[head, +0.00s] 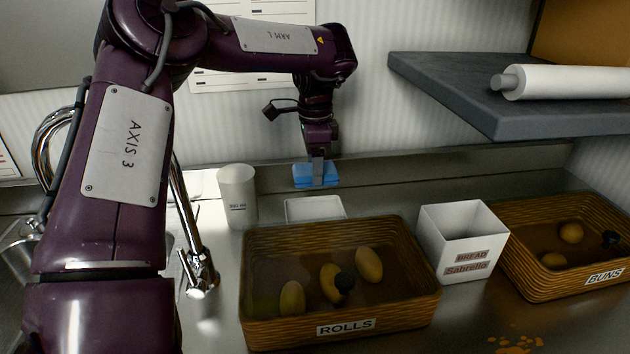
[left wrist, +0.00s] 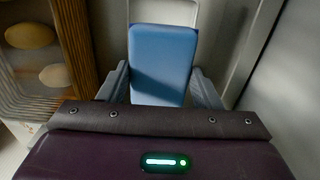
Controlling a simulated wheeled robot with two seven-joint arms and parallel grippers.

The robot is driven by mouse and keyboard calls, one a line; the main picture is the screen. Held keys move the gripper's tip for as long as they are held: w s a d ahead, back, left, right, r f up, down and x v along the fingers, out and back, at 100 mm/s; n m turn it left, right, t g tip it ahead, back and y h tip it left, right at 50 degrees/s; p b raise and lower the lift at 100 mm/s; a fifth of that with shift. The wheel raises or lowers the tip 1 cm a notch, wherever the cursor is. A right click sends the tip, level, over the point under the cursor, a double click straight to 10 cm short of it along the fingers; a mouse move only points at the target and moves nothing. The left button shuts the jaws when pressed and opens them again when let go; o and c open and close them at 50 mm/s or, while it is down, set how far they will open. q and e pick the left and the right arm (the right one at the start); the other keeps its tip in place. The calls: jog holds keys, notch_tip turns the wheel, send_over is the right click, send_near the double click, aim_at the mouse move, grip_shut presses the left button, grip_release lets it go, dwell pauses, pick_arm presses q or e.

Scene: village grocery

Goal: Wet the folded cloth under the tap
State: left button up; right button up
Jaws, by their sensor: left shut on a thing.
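My left gripper (head: 317,168) is shut on the blue folded cloth (head: 306,176) and holds it above the back of the steel counter, over a small white tray (head: 314,209). In the left wrist view the cloth (left wrist: 162,62) sits between the two fingers. The chrome tap (head: 199,268) stands at the left of the head view, well to the left of the cloth. My left arm hides part of the tap and most of the sink (head: 18,250). My right gripper is not in view.
A white cup (head: 238,195) stands between the tap and the tray. A wicker rolls basket (head: 262,334), a white bread box (head: 460,240) and a buns basket (head: 530,280) line the counter. A grey shelf (head: 440,92) with a white roll (head: 570,82) juts out at upper right.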

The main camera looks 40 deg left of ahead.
pick_arm(q)
jog(key=shift+r, duration=0.3)
jog(key=o, duration=0.4)
jog(key=c, duration=0.3)
